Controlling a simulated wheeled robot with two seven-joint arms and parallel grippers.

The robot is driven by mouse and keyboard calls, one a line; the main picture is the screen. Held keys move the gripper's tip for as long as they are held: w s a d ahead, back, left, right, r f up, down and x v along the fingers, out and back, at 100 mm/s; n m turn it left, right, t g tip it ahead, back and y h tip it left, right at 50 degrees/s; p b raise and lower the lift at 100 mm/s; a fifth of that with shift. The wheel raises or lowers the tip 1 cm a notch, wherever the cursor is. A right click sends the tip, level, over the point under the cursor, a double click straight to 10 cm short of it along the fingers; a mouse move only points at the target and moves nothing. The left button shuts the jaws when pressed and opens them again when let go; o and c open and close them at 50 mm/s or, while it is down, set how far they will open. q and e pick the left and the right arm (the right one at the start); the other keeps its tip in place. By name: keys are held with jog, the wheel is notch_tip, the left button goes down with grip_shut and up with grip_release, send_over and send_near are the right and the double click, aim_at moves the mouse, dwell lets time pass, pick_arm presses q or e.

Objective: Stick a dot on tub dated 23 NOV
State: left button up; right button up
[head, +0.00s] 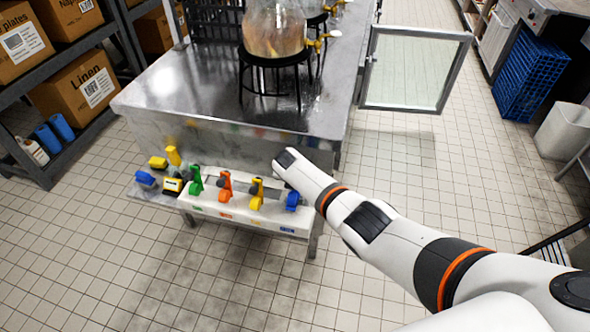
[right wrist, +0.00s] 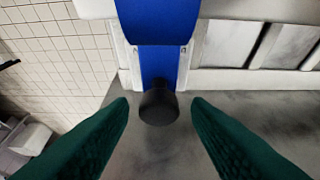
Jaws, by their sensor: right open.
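No tub and no 23 NOV date are readable in either view. A white rack (head: 250,214) on the front of the steel table holds a row of dispenser-like tools: green (head: 195,182), orange (head: 225,187), yellow (head: 257,195) and blue (head: 293,201). In the right wrist view, my right gripper (right wrist: 160,104) is open, its green fingers on either side of a blue piece (right wrist: 160,66) with a black round end (right wrist: 158,107). The fingers look apart from it. In the head view, my right arm ends just above the blue tool, its fingers hidden. My left gripper is not in view.
Yellow and blue items (head: 158,162) lie left of the rack. A glass vessel (head: 274,30) stands on a black stand on the steel table (head: 190,85). An open glass door (head: 408,70) juts out right. Shelves with boxes (head: 75,85) stand left; the tiled floor in front is clear.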

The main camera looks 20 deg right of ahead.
aim_at(294, 198)
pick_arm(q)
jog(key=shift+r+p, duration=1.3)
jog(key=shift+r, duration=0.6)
pick_arm(e)
jog(key=v, duration=0.9)
jog(key=shift+r, duration=0.3)
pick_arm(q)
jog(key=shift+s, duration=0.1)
pick_arm(e)
jog(key=shift+d, duration=0.1)
